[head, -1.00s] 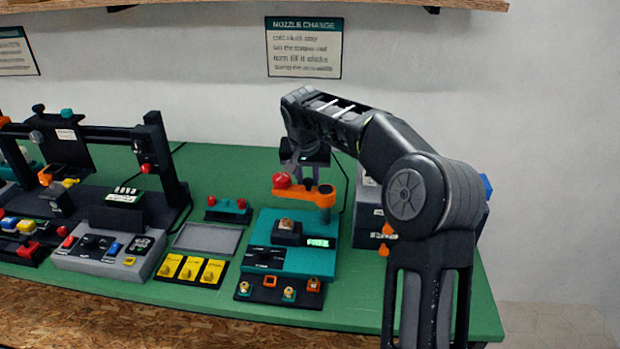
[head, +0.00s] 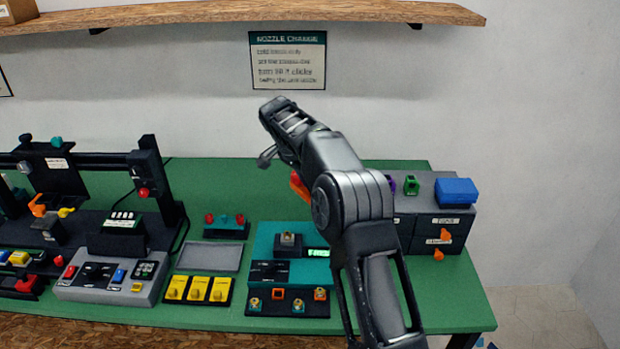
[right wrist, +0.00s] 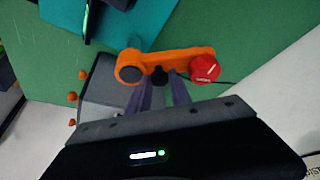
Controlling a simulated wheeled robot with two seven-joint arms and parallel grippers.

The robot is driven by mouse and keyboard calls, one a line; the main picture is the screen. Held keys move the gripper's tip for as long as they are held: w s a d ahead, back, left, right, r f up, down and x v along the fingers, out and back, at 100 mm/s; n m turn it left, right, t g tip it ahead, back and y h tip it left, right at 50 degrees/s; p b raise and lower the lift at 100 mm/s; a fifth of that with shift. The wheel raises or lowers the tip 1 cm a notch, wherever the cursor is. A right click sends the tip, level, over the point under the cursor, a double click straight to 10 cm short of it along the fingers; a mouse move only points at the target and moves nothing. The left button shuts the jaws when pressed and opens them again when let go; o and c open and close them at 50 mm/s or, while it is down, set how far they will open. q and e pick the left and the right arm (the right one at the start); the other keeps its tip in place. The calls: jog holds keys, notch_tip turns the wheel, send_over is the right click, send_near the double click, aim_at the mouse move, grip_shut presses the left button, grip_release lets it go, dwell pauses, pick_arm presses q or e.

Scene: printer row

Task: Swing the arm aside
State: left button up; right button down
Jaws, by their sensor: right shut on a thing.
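The orange swing arm (head: 300,187) shows only in part in the head view, behind my right arm and at the back of the teal station (head: 265,235). In the right wrist view the orange arm (right wrist: 185,58) lies across the picture, with a red knob (right wrist: 205,69) at its right end and a dark round pivot at its left. My right gripper (right wrist: 160,82) is shut on it between pivot and knob. The small block (head: 288,240) on the teal station is uncovered. My left gripper is not in view.
A grey drawer cabinet (head: 424,222) with a blue box (head: 456,191) on top stands at right, close to my right arm. A tray of small nozzles (head: 288,302) lies in front of the station. Yellow switches (head: 198,289) and a printer stand left. Green table behind is clear.

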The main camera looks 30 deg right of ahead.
jog(key=shift+w+d+m, duration=0.1)
jog(key=shift+d+m, duration=0.1)
jog(key=shift+m, duration=0.2)
jog(key=c, duration=1.2)
grip_release()
jog(key=shift+a+r, duration=0.25)
jog(key=shift+r, duration=0.3)
jog(key=p+v, duration=0.2)
jog(key=v, duration=0.4)
jog(key=shift+a+r+p, duration=0.15)
jog(key=shift+r+p, duration=0.15)
jog(key=shift+r, duration=0.05)
jog(key=shift+f, duration=0.1)
